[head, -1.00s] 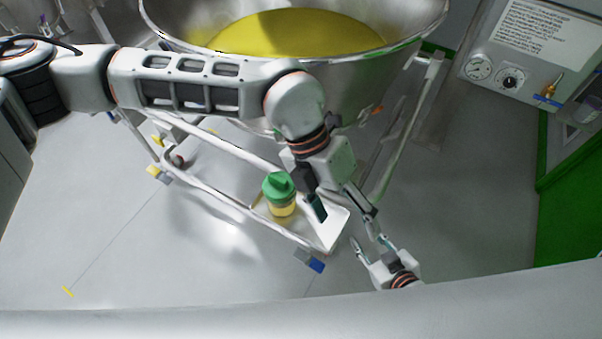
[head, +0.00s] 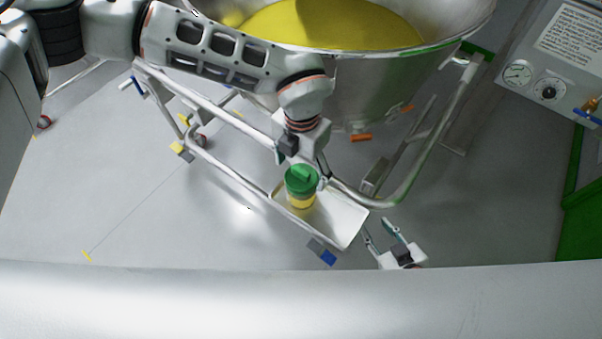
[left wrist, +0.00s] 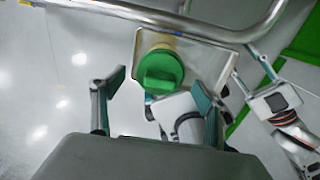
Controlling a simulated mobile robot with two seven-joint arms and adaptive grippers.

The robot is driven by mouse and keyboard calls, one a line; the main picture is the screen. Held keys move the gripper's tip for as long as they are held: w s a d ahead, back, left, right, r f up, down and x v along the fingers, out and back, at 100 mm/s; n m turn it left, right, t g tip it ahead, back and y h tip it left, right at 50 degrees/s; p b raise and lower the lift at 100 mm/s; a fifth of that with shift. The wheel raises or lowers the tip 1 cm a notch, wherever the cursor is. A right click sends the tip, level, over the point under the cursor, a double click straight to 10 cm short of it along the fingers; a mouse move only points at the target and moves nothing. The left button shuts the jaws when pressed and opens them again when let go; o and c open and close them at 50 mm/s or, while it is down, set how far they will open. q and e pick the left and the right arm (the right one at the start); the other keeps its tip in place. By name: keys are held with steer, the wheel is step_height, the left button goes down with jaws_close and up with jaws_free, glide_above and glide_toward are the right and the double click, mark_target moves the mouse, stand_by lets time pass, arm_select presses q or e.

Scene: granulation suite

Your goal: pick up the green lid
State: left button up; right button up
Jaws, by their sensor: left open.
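The green lid (head: 301,181) sits on a small jar with yellow contents (head: 301,202), upright on a pale tray (head: 345,222). My left gripper (head: 303,160) is open just above and behind the lid in the head view. In the left wrist view the lid (left wrist: 160,72) shows between the two spread fingers (left wrist: 158,90), slightly beyond their tips, with no contact visible. My right gripper (head: 379,233) is open and empty, off the tray's right corner. It also shows at the right of the left wrist view (left wrist: 253,74).
A large steel bowl (head: 385,85) of yellow material stands behind the tray on a tubular frame (head: 235,175). A frame tube passes close to the tray (left wrist: 215,32). A gauge panel (head: 545,75) is at the right.

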arm_select(q)
steer(key=shift+f, duration=0.55)
steer(key=c, duration=1.1)
steer(key=shift+r, duration=0.1)
